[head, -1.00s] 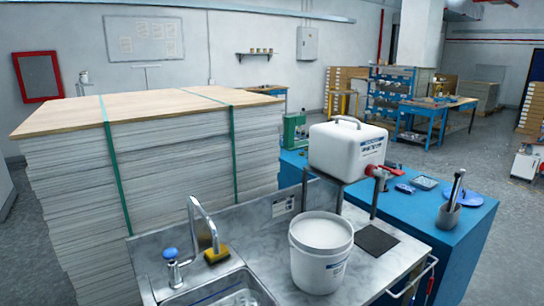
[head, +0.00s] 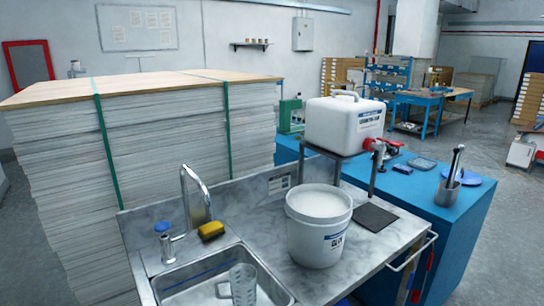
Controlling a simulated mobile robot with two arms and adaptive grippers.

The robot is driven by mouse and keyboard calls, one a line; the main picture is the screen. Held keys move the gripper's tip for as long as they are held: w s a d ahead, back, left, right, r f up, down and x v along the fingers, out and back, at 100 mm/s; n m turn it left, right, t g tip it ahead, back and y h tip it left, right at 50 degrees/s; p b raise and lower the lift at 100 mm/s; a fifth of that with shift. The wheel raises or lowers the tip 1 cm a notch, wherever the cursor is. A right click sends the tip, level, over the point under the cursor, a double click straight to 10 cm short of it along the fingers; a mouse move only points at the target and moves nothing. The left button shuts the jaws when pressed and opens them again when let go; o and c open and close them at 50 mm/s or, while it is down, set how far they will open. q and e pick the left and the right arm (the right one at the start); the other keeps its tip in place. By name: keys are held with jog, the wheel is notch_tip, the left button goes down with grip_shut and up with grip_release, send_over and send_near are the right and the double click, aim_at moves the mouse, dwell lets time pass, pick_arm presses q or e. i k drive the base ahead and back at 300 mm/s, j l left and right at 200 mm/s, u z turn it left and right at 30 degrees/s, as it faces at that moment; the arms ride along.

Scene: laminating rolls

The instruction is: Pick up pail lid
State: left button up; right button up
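A white pail (head: 316,240) with a dark label stands upright on the steel counter, right of the sink. Its top is open and shows white contents (head: 319,203). A flat round blue disc (head: 482,181), which looks like the pail lid, lies on the blue bench at the right. It is partly hidden behind a grey metal pot (head: 447,192) with tools standing in it. Neither of my grippers is in view.
A white canister (head: 345,122) with a red tap (head: 375,146) sits on a raised stand behind the pail. The sink (head: 205,275) holds a clear measuring jug (head: 242,284). A yellow sponge (head: 211,230) lies by the faucet (head: 197,190). A dark mat (head: 374,217) lies right of the pail.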

aim_at(466, 178)
jog(key=z, duration=1.25)
jog(key=i+l+z, duration=0.3)
jog(key=i, duration=0.5)
jog(key=i+l+z, duration=0.25)
jog(key=i, duration=0.55)
jog(key=i+l+z, duration=0.1)
jog(key=i+z, duration=0.2)
jog(key=i, duration=0.55)
jog(key=i+l+u, duration=0.1)
jog(key=i+u, duration=0.3)
jog(key=i, duration=0.2)
jog(key=i+l+u, duration=0.4)
jog(key=i, duration=0.15)
jog(key=i+l+u, duration=0.4)
jog(key=i, duration=0.15)
